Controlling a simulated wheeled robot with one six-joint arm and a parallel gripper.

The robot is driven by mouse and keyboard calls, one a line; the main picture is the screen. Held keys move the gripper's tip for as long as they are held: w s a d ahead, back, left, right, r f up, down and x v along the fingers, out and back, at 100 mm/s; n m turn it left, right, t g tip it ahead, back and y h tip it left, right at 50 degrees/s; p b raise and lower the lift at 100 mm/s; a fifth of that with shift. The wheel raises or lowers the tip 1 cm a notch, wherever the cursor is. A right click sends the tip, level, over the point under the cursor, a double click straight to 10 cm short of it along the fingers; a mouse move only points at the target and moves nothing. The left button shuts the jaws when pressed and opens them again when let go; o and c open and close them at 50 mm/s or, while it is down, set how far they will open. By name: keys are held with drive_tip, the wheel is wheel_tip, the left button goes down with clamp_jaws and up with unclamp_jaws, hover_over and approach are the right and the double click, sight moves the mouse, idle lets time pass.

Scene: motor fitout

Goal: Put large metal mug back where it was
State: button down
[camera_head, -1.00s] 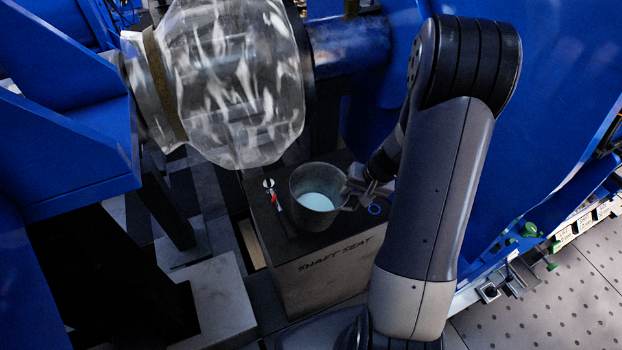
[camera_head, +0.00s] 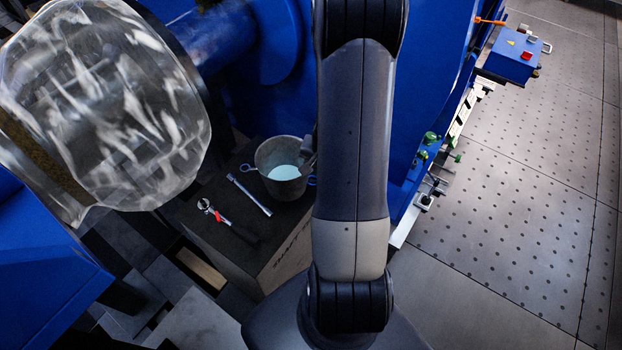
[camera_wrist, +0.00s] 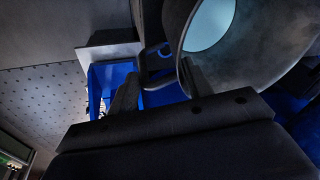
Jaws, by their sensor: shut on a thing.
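The large metal mug (camera_head: 272,153) is a grey, upright cup with pale blue inside. It is at the back of the dark-topped box marked SHAFT SEAT (camera_head: 243,262); I cannot tell whether it touches the top. My gripper (camera_head: 308,158) is at the mug's right side, partly hidden behind my arm. In the wrist view my gripper (camera_wrist: 158,82) is shut on the mug's handle (camera_wrist: 152,62), with a finger on each side. The mug's body (camera_wrist: 262,55) fills the upper right of that view.
A silver wrench (camera_head: 250,194) and a red-marked tool (camera_head: 213,211) lie on the box top. Blue rings show beside the mug (camera_head: 312,180). A wrapped shaft (camera_head: 100,100) hangs close on the left. Blue machine walls stand behind; perforated floor (camera_head: 510,200) is open on the right.

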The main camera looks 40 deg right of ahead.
drive_tip(key=shift+s+b+x, duration=0.25)
drive_tip(key=shift+x, duration=0.75)
drive_tip(key=shift+s+b+x, duration=0.25)
drive_tip(key=shift+b+x, duration=0.05)
drive_tip(key=shift+x, duration=0.7)
drive_tip(key=shift+s+b+x, duration=0.25)
drive_tip(key=shift+x, duration=0.75)
drive_tip(key=shift+f, duration=0.3)
drive_tip(key=c, duration=1.1)
unclamp_jaws()
drive_tip(key=shift+f, duration=0.1)
drive_tip(key=o, duration=0.4)
drive_tip(key=shift+o, duration=0.2)
